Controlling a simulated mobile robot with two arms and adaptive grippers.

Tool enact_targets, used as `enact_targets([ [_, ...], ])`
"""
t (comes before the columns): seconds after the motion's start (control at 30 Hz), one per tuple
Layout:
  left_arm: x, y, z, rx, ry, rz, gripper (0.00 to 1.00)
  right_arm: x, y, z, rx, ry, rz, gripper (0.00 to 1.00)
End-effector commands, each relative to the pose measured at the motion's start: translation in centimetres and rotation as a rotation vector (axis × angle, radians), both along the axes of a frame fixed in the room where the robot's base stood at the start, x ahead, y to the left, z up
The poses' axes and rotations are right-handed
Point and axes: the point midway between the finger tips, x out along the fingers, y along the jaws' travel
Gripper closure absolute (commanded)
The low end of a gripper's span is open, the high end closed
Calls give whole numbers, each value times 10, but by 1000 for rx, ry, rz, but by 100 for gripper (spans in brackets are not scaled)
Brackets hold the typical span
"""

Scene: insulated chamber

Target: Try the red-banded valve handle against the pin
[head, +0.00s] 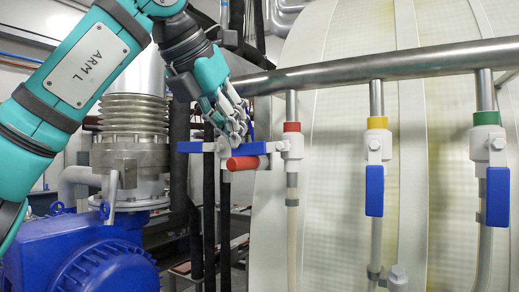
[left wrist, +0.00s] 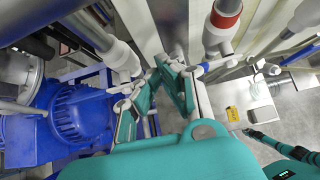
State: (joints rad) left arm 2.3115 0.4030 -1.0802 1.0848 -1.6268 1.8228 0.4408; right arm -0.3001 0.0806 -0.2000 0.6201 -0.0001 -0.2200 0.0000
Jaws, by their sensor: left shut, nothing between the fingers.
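The red-banded valve (head: 291,145) hangs from the steel pipe, left of two other valves. Its blue handle (head: 196,147) lies level, pointing left from the valve body. A red cylindrical pin (head: 247,163) sits just under the handle; I cannot tell if they touch. My left gripper (head: 236,130) is shut and empty, its fingertips at the handle from above; contact is unclear. In the left wrist view the shut fingers (left wrist: 172,88) point toward the valve area, and the red band (left wrist: 226,14) shows at the top.
The yellow-banded valve (head: 376,148) and green-banded valve (head: 488,145) stand to the right, handles hanging down. The steel pipe (head: 420,62) runs above them. A blue pump motor (head: 80,258) is lower left. Dark vertical pipes (head: 208,215) stand behind the gripper.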

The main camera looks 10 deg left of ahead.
Motion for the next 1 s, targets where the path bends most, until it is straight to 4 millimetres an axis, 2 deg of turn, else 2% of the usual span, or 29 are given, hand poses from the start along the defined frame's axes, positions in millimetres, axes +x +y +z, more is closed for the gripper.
enact_targets([
  [0.17,1,1,-8,2,5,1,100,0,0,-4,0,0,0,100],
  [0.47,2,1,-6,4,6,1,100,0,0,-2,0,0,0,100],
  [0.7,2,2,3,3,5,2,100,0,0,8,0,0,0,100],
  [1.0,1,2,3,1,4,1,100,0,0,7,0,0,0,100],
])
